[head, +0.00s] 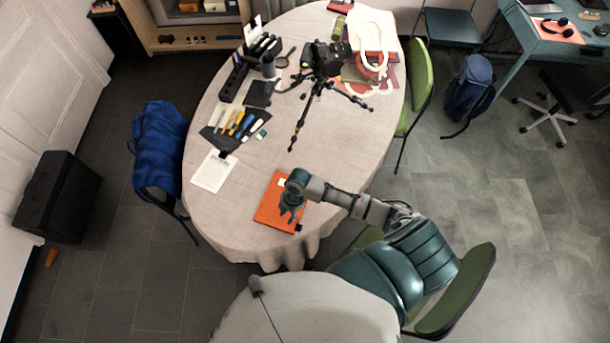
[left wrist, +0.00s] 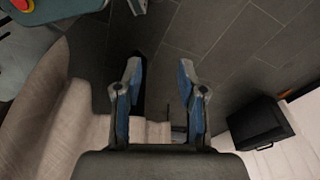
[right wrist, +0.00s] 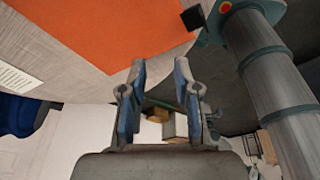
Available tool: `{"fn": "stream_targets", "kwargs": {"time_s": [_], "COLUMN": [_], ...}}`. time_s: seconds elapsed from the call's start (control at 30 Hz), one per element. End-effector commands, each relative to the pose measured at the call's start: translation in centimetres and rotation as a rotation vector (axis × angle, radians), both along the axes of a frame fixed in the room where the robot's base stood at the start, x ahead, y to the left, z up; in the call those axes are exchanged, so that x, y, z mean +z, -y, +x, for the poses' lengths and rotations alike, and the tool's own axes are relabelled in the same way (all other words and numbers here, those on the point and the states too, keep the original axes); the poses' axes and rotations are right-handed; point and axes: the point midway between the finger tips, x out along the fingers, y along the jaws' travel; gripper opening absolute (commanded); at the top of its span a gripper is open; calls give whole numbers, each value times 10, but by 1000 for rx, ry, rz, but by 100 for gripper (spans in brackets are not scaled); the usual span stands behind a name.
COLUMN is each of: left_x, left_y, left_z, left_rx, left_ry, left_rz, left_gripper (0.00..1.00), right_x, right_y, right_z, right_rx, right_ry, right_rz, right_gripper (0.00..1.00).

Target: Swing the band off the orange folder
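The orange folder (head: 268,207) lies flat near the front edge of the oval table, with a small pale label at its far side. A small black piece (head: 298,228) sits at its right front edge; it also shows in the right wrist view (right wrist: 193,17). I cannot make out a band for sure. My right gripper (head: 289,212) is over the folder's right part, partly hiding it. In the right wrist view, the right gripper's fingers (right wrist: 160,78) are apart and empty, near the orange surface (right wrist: 110,25). My left gripper (left wrist: 160,75) is open and empty, away from the folder.
A white sheet (head: 214,171) and a dark pouch with markers (head: 235,124) lie left of the folder. A tripod with a camera (head: 322,66) stands behind it. A blue jacket on a chair (head: 158,150) is at the left. Bare tablecloth lies between folder and tripod.

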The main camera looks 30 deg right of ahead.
Motion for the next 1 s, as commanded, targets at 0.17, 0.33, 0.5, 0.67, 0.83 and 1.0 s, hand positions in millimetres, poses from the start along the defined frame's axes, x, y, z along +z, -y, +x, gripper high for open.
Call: {"fn": "stream_targets", "kwargs": {"time_s": [0.17,0.33,0.5,0.67,0.83,1.0], "left_x": [-56,-74,-79,-85,-96,-109], "left_y": [-17,-26,-26,-26,-26,-26], "left_z": [-74,-117,-128,-128,-128,-128], "left_rx": [-9,-15,-17,-16,-16,-17], "left_ry": [-51,-67,-70,-72,-73,-74], "left_rz": [8,10,12,13,13,13], "left_gripper": [40,40,40,40,40,40], "right_x": [20,39,41,32,16,-2], "right_y": [68,108,120,119,116,112], "right_z": [51,73,78,77,75,71], "right_rx": [329,465,500,499,498,498], "right_ry": [-11,-12,-9,-9,-11,-10], "right_rz": [-38,-28,-17,-16,-16,-17], "right_gripper": [31,31,31,31,31,31]}}
